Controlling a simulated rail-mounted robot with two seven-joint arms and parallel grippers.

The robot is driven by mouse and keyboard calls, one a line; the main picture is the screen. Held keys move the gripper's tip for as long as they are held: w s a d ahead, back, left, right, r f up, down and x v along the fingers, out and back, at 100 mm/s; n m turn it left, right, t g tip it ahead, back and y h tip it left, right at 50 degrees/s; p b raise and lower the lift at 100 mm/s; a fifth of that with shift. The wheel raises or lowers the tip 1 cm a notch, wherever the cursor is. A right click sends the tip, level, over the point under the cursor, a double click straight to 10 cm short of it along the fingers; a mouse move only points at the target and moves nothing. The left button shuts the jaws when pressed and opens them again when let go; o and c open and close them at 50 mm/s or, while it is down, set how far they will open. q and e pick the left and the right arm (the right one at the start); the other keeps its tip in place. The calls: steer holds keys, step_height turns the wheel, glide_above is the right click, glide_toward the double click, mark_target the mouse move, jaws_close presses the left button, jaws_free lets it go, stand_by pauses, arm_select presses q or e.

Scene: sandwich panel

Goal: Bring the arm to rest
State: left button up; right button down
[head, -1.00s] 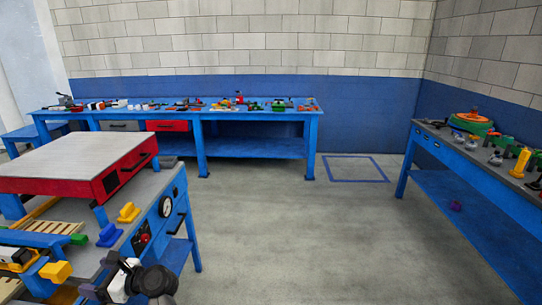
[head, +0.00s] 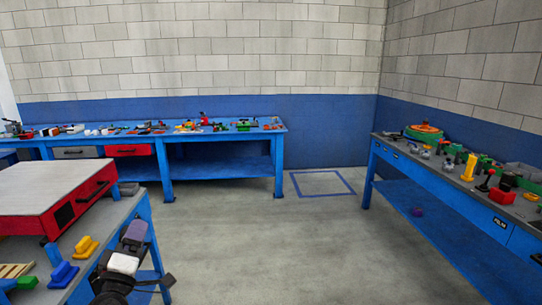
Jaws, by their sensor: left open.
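My left gripper (head: 133,240) shows at the lower left of the head view, in front of the near blue workbench's right end. It is open, and I see nothing between its fingers. Its dark wrist runs down to the bottom edge of the picture. It hides part of the bench's front side and leg. My right gripper is not in view.
The near workbench (head: 112,222) carries a red drawer box (head: 70,212), a yellow piece (head: 85,247) and a blue piece (head: 62,274). A long blue bench (head: 220,143) lines the back wall. Another bench (head: 450,188) stands at right. The floor between (head: 280,245) is clear.

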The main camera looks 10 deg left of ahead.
arm_select(q)
steer(key=s+d+f+m+g+h+p, duration=0.3)
steer(key=s+d+f+m+g+h, duration=0.1)
steer(key=s+d+f+m+g, duration=0.7)
steer(key=s+d+f+m+g+p, duration=0.25)
steer(key=s+f, duration=0.35)
steer(key=s, duration=0.4)
steer(key=s+d+f+m+g+p, duration=0.1)
steer(key=s+d+f+g+p, duration=0.15)
steer(key=s+f, duration=0.45)
steer(key=s+d+f+m+g+p, duration=0.2)
steer(key=s+f+g, duration=0.15)
steer(key=s, duration=0.85)
steer(key=w+p+v, duration=0.2)
steer(key=p+v, duration=1)
steer(key=w+r+p+v, duration=0.1)
steer(key=w+p+v, duration=0.2)
steer(key=p+v, duration=0.9)
steer(key=w+d+r+p+v, duration=0.1)
steer(key=w+p+v, duration=0.2)
steer(key=p+v, duration=0.9)
steer(key=shift+w+r+t+p, duration=0.2)
steer(key=shift+t+p, duration=0.25)
steer(key=shift+p, duration=0.3)
steer(key=shift+a, duration=0.1)
